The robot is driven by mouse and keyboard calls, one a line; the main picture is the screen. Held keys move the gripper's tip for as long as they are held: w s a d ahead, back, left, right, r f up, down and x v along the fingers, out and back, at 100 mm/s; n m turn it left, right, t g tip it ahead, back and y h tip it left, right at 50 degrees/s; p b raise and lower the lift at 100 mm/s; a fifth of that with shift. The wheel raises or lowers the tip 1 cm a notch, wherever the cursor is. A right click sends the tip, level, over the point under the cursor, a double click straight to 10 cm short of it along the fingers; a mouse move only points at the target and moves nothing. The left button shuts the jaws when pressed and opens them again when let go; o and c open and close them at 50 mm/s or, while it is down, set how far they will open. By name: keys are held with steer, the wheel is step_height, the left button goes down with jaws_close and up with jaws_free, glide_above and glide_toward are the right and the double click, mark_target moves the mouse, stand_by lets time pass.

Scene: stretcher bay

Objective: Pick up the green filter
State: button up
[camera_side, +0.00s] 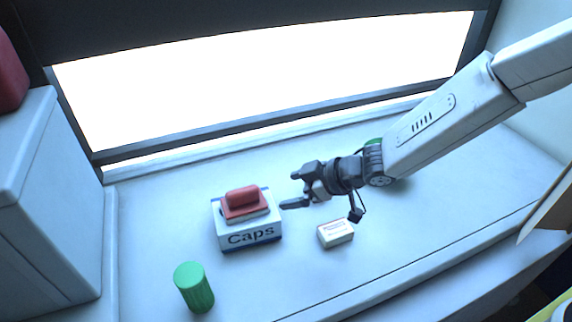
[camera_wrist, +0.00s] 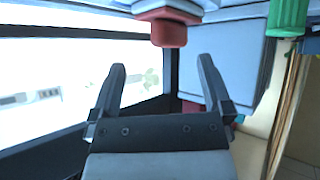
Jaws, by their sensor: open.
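A green ribbed cylinder, the green filter (camera_side: 196,290), stands on the white counter at the front left in the side view. In the wrist view the green filter (camera_wrist: 288,14) shows at the top right corner, cut off by the frame edge. My gripper (camera_side: 288,191) is open and empty, right of the Caps box and well up and right of the filter in the side view. In the wrist view my gripper (camera_wrist: 162,65) has its fingers apart with nothing between them.
A white Caps box (camera_side: 248,241) carries a red-topped object (camera_side: 243,199), between gripper and filter. A small white box (camera_side: 337,235) lies below my wrist. A green thing (camera_side: 374,142) is partly hidden behind my arm. A grey cabinet (camera_side: 55,200) stands left; the counter's front middle is clear.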

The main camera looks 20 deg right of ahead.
steer(key=s+a+f+n+g+y, duration=0.2)
steer(key=s+a+n+y, duration=0.1)
steer(key=a, duration=0.6)
steer(key=n+g+y, duration=0.3)
steer(key=g, duration=0.1)
glide_toward(201, 271)
steer(key=x, duration=0.5)
steer(key=shift+a+f+h, duration=0.15)
steer(key=shift+a+f, duration=0.05)
steer(key=shift+a, duration=0.35)
steer(key=shift+a+f+h, duration=0.15)
steer(key=shift+a+f, duration=0.1)
steer(key=shift+a, duration=0.3)
steer(key=shift+w+a, duration=0.1)
steer(key=shift+a, duration=0.05)
steer(key=shift+x, duration=2.45)
steer(key=shift+f, duration=0.1)
steer(key=c, duration=1.2)
steer(key=shift+r, duration=0.2)
